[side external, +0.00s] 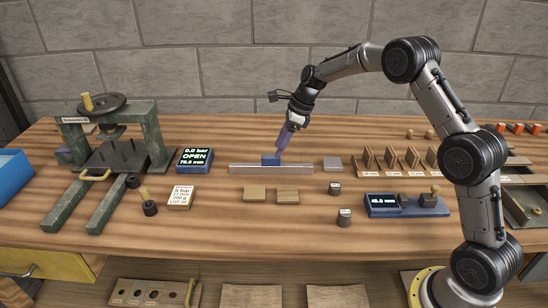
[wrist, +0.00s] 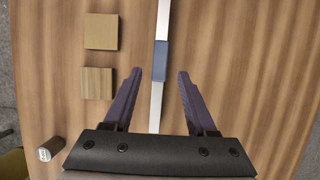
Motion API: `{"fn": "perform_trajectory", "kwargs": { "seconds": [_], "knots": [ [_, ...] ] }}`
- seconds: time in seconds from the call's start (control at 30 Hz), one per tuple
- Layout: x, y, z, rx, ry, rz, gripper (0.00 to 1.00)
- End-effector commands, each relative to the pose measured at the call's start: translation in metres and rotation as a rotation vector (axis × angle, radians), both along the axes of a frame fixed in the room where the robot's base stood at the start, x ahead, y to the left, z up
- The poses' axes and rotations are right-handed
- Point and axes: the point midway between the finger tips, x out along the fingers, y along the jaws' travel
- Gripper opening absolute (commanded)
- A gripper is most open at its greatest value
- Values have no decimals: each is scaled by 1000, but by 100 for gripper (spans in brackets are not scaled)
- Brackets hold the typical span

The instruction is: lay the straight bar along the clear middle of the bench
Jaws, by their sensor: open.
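The straight bar (side external: 240,169) is a long silver strip with a blue block (side external: 269,160) near its middle. It lies lengthwise across the middle of the bench (side external: 330,225). In the wrist view the bar (wrist: 155,112) runs up the picture, with its blue block (wrist: 160,62) just ahead of my fingers. My gripper (side external: 279,157) is over the blue block, pointing down. In the wrist view my gripper (wrist: 160,73) has its purple fingers spread, one on each side of the bar, with gaps showing. I cannot tell the exact height of the fingertips above the bench.
Two wooden squares (side external: 256,194) (side external: 288,196) lie in front of the bar. A grey plate (side external: 332,163) sits just past its right end. A display box (side external: 195,160) and a green press (side external: 160,138) stand left, slotted wooden holders (side external: 390,162) right.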

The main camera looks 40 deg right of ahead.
Motion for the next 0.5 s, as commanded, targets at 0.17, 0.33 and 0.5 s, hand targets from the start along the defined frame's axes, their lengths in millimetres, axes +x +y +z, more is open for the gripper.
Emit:
{"fn": "perform_trajectory", "kwargs": {
  "seconds": [0.17, 0.33, 0.5],
  "knots": [
    [-8, -9, 29, 0, -1, -1, 57],
    [-12, -12, 42, 0, 0, -1, 57],
    [-14, -13, 45, 1, 1, 0, 57]
  ]
}}
